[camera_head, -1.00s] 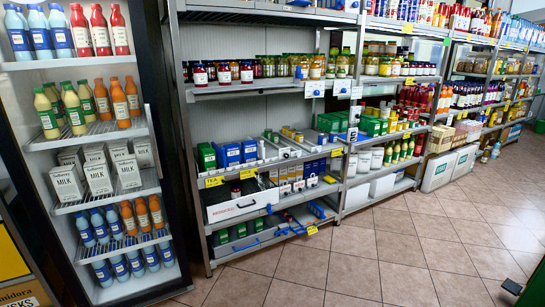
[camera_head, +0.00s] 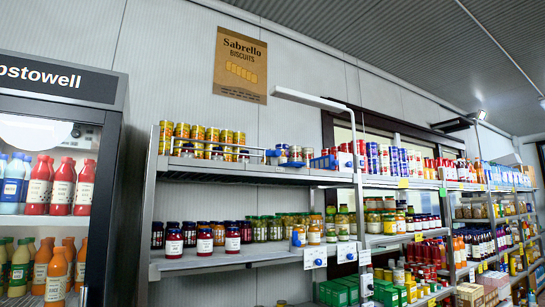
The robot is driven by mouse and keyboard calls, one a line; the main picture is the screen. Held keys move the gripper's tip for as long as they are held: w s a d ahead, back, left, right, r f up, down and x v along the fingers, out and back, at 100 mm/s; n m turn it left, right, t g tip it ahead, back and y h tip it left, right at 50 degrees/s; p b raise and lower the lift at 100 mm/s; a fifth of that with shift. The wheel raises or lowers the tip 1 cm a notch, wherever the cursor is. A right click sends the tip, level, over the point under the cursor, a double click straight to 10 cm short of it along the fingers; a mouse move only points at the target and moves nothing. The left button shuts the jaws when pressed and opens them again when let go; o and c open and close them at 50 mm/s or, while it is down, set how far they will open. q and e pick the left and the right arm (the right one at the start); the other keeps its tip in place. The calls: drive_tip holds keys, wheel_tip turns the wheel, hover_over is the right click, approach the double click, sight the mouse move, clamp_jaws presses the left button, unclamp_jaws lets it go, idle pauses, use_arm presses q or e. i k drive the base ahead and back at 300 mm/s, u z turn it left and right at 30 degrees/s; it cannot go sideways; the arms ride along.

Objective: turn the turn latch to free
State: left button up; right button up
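Small white plates with dark knobs are fixed along the front edge of the middle shelf: a left plate (camera_head: 315,257) and a right plate (camera_head: 347,252). Neither of my grippers is in this view.
A metal shelf rack (camera_head: 210,263) carries jars and cans. A drinks fridge (camera_head: 60,85) stands at the left, and a biscuit poster (camera_head: 241,66) hangs above. More shelves run back to the right. The floor is out of view.

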sight(277, 152)
drive_tip(key=k, duration=0.45)
drive_tip(key=u, duration=1.15)
drive_tip(key=i, duration=1.7)
drive_tip(key=z, duration=0.35)
